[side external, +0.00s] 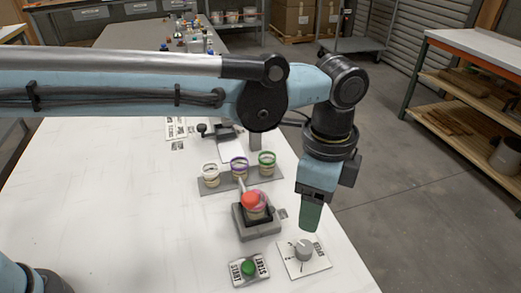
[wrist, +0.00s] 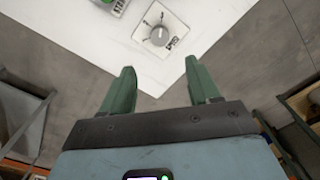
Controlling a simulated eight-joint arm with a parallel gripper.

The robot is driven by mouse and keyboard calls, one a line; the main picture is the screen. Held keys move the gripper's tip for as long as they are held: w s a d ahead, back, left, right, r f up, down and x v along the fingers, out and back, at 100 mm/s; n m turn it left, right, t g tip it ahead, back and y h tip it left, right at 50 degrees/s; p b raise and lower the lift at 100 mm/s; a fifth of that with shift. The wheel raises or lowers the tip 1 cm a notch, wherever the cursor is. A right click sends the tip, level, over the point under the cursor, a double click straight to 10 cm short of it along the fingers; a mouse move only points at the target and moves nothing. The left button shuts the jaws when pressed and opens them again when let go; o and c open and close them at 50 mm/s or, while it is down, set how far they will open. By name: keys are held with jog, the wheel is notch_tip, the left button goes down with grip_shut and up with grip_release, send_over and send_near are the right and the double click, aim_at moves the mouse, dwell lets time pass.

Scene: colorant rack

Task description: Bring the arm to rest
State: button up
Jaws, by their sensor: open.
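My gripper (side external: 310,217) hangs at the right edge of the white table (side external: 90,220), above the dial plate and apart from it. In the wrist view its two green fingers (wrist: 162,88) stand wide apart with nothing between them. The grey dial (side external: 303,250) sits on a white plate at the table's front right corner; it also shows in the wrist view (wrist: 160,35). A red-topped cup (side external: 255,203) stands in a dark grey holder (side external: 258,230) left of my gripper.
A grey rack (side external: 222,181) holds cups with white, purple and green rims. A green start button (side external: 248,268) lies at the front. A wooden shelf unit (side external: 460,100) stands at the right. Open floor (side external: 400,200) lies between table and shelf.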

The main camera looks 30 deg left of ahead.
jog(key=w+a+r+n+t+h, duration=0.15)
jog(key=a+n, duration=0.25)
jog(key=a, duration=0.6)
jog(key=a+r+n+t, duration=0.2)
jog(key=a+r+n, duration=0.15)
jog(key=a, duration=0.65)
jog(key=s+a+f+n+t, duration=0.2)
jog(key=s+a+n, duration=0.1)
jog(key=a+n, duration=0.2)
jog(key=s+a+f+n+t+y, duration=0.1)
jog(key=s+a+n, duration=0.3)
jog(key=a, duration=0.6)
jog(key=shift+s+f+n+t, duration=0.35)
jog(key=shift+f+n, duration=0.1)
jog(key=shift+f, duration=0.25)
